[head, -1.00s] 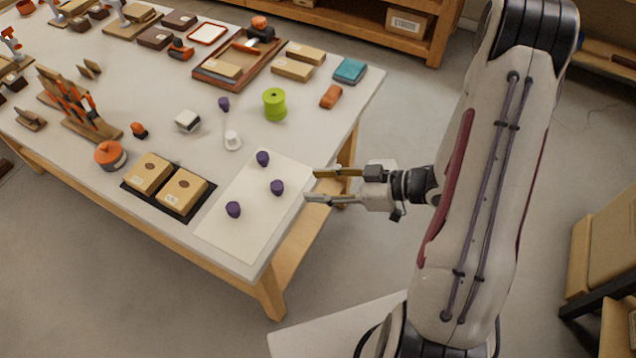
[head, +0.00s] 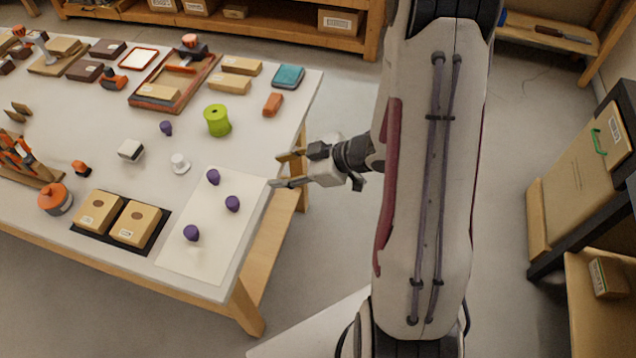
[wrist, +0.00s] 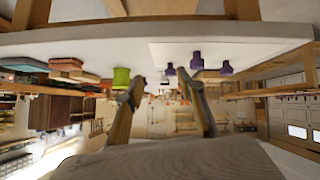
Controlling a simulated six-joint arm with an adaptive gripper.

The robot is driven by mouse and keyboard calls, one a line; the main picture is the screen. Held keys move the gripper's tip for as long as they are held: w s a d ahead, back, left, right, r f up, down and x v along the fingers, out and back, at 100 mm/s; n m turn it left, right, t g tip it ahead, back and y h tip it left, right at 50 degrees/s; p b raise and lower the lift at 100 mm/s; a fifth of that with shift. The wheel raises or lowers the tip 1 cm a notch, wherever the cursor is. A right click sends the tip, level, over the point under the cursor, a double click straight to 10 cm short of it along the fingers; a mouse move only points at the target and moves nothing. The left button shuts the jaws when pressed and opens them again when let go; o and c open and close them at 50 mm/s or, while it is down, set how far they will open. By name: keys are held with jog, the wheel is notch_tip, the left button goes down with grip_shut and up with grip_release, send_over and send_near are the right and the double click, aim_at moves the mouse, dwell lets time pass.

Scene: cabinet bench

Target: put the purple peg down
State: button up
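Three purple pegs stand apart on a pale sheet (head: 185,262) at the table's right end: a far one (head: 213,177), a middle one (head: 232,203) and a near one (head: 191,233). Another purple peg (head: 166,128) is farther back, off the sheet. My gripper (head: 281,170) is at the table's right edge, beside the sheet's far right corner. Its fingers are spread with nothing between them. In the upside-down wrist view, my open gripper (wrist: 162,88) points toward the table, and purple pegs (wrist: 197,61) show beyond the fingertips.
A white knob-like piece (head: 180,164), a green spool (head: 217,121) and a black tray (head: 155,240) with two boxes surround the sheet. An orange block (head: 273,104) and a teal box (head: 288,76) are near the back right corner.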

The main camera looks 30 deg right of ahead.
jog(key=s+d+r+m+h, duration=0.1)
jog(key=d+r+m+h, duration=0.3)
jog(key=r, duration=0.5)
jog(key=d+r+m+h, duration=0.2)
jog(key=d+r+h, duration=0.35)
jog(key=r, duration=0.25)
jog(key=s+a+r+m, duration=0.1)
jog(key=s+a+r, duration=0.1)
jog(key=s+a, duration=0.2)
jog(key=s+a+r+m+g+y, duration=0.1)
jog(key=s+a, duration=0.3)
jog(key=s, duration=0.6)
jog(key=s+a+r+m+g+y, duration=0.1)
jog(key=s+a+r+m, duration=0.1)
jog(key=s, duration=0.5)
jog(key=shift+s+a+r+m, duration=0.2)
jog(key=shift+a+r+m, duration=0.2)
jog(key=shift+a+r, duration=0.6)
